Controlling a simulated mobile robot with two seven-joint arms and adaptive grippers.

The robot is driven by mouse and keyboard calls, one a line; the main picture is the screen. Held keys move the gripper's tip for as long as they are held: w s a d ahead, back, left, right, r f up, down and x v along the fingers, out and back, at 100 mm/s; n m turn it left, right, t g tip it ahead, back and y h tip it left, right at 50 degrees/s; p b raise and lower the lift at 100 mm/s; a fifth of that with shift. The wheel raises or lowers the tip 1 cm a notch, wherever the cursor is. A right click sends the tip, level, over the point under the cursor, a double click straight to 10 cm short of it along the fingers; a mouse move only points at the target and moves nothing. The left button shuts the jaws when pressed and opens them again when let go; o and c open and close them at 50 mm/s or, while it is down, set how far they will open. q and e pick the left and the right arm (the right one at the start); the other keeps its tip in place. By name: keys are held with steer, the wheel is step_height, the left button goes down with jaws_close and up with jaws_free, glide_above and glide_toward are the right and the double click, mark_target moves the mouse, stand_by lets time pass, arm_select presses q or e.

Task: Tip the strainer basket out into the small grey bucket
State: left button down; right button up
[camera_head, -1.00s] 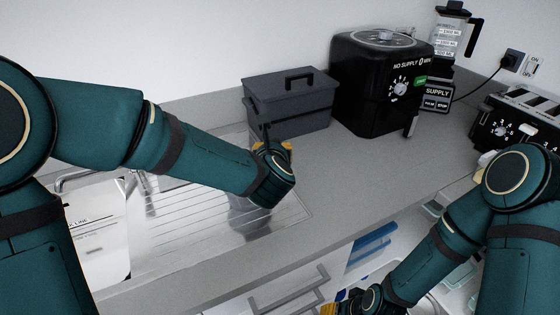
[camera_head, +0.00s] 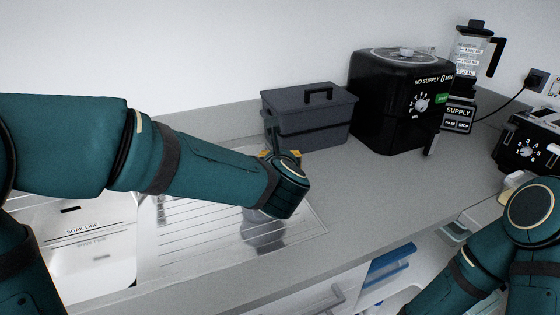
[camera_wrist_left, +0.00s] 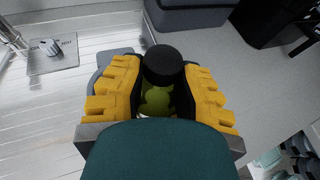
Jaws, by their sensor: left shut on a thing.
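My left gripper (camera_wrist_left: 163,70) has yellow fingers closed around a piece with a black round end (camera_wrist_left: 163,62) and something yellow-green below it, which seems to be the strainer basket. In the head view my wrist hides most of it; only a little yellow finger (camera_head: 294,155) shows. The gripper is over the right end of the steel drainboard. A small grey bucket (camera_head: 262,232) seems to stand under it, largely hidden by my wrist. A grey rounded edge also shows behind the left finger in the wrist view (camera_wrist_left: 112,56). My right gripper is out of view.
A dark grey lidded box (camera_head: 310,118) stands just behind the gripper. A black appliance (camera_head: 395,100) and a jug blender (camera_head: 470,55) stand farther right. The sink (camera_head: 85,245) is at left. The counter right of the drainboard (camera_head: 400,190) is clear.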

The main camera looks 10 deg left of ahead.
arm_select(q)
steer(key=shift+n+g+h, duration=0.4)
steer(key=shift+n, duration=0.1)
steer(key=shift+w+a+f+b, duration=0.15)
steer(key=shift+f+b, duration=0.45)
steer(key=shift+f, duration=1.5)
steer(key=shift+r, duration=0.1)
steer(key=shift+a+n+g+h, duration=0.2)
steer(key=shift+n+g+h, duration=0.1)
steer(key=shift+n+h, duration=0.1)
steer(key=shift+w+a+n+g+h, duration=0.1)
steer(key=shift+a+n+g+h, duration=0.2)
steer(key=shift+n+h, duration=0.15)
steer(key=shift+h, duration=0.25)
steer(key=shift+w+a+n+g+h, duration=0.15)
steer(key=shift+a+n+g+h, duration=0.15)
steer(key=shift+n+h, duration=0.15)
steer(key=shift+a, duration=0.1)
steer(key=shift+w+a+n+g+h, duration=0.15)
steer(key=shift+n+g+h, duration=0.2)
steer(key=shift+h, duration=0.2)
steer(key=shift+a+n+h, duration=0.35)
steer(key=shift+h, duration=0.05)
